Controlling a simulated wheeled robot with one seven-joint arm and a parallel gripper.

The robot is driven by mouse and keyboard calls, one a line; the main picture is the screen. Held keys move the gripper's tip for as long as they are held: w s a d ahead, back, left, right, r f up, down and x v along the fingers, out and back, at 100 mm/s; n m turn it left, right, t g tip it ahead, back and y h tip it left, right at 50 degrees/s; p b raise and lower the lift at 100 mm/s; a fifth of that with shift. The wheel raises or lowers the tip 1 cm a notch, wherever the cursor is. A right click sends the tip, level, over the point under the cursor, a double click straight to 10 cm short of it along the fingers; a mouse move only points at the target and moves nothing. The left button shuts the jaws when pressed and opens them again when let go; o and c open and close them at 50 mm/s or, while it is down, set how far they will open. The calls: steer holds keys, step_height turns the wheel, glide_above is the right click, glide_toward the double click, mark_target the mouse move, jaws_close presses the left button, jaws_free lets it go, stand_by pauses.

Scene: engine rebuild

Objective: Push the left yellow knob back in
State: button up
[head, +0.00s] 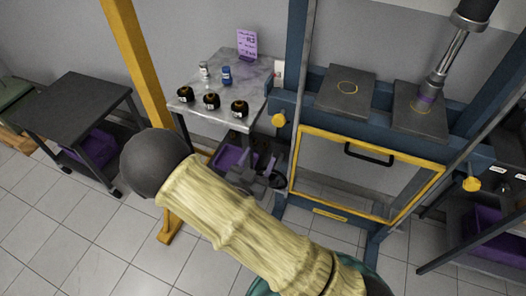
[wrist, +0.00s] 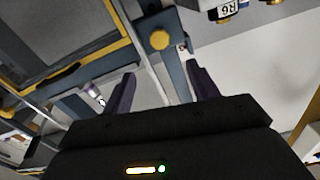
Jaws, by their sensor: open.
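A second yellow knob (head: 471,184) sits at the press's right side. A marble-topped table (head: 212,67) left of the press holds several dark jars and small bottles. A yellow post (head: 138,58) stands before it. A dark cart (head: 75,98) stands far left.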

steer(key=shift+s, duration=0.1)
steer(key=c, duration=0.5)
steer(key=shift+w+d+f+g, duration=0.15)
steer(key=shift+w+d+g, duration=0.1)
steer(key=shift+w+g, duration=0.15)
steer(key=c, duration=0.4)
steer(key=w+d+g+y, duration=0.1)
steer(key=g, duration=0.1)
steer(key=w+d+f+g+y, duration=0.1)
steer(key=g, duration=0.1)
steer(key=shift+w+d+m, duration=0.3)
steer(key=shift+w+d, duration=0.05)
steer(key=shift+w, duration=0.05)
jaws_close()
steer(key=s+d+r+n+g+y, duration=0.2)
steer(key=s+d+r+n+g, duration=0.1)
steer(key=s+d, duration=0.4)
steer(key=s+d+r+n+g+y, duration=0.2)
steer(key=s+d+r+n+g, duration=0.1)
steer(key=s+d+r+g, duration=0.3)
steer(key=shift+s+d+r+g, duration=0.15)
steer(key=shift+s+d+g, duration=0.25)
steer(key=shift+d, duration=0.7)
